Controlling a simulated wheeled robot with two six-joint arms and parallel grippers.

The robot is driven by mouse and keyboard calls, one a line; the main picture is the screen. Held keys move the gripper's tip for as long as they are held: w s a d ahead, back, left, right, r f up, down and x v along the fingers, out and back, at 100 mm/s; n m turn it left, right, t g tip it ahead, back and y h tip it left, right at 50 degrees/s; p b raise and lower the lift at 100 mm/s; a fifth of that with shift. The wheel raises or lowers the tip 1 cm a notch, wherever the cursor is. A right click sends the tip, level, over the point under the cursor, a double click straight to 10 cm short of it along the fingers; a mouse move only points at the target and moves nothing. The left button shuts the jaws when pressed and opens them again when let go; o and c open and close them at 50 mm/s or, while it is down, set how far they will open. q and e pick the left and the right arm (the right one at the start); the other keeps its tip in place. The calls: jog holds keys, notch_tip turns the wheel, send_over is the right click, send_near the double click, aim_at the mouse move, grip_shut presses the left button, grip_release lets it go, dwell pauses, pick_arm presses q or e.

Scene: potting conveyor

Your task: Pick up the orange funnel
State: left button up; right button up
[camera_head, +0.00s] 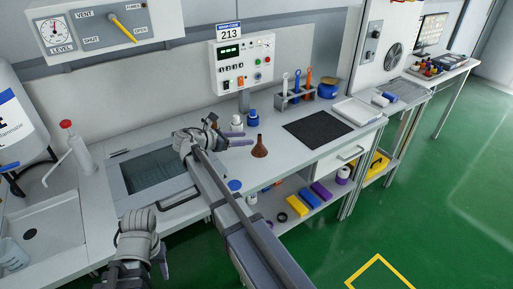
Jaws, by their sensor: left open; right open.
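The orange funnel (260,148), brownish orange in this light, stands on the bench with its wide end down and its narrow stem up. My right gripper (228,133) is open, to the left of the funnel and apart from it. Its fingers point toward the funnel's side, and nothing shows between them. My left gripper (160,262) is low at the front left, before the bench edge and far from the funnel. It looks open and empty.
Blue and white jars (252,118) stand just behind the funnel. A tool rack (295,98) and a black mat (317,128) are to the right. A control box (243,64) rises behind. A glass-topped hatch (153,170) is at left.

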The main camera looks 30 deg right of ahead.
aim_at(260, 135)
jog(key=shift+b+x, duration=0.45)
jog(key=shift+x, duration=0.65)
jog(key=shift+b+x, duration=0.8)
jog(key=shift+x, duration=2)
jog(key=shift+r, duration=0.15)
grip_shut()
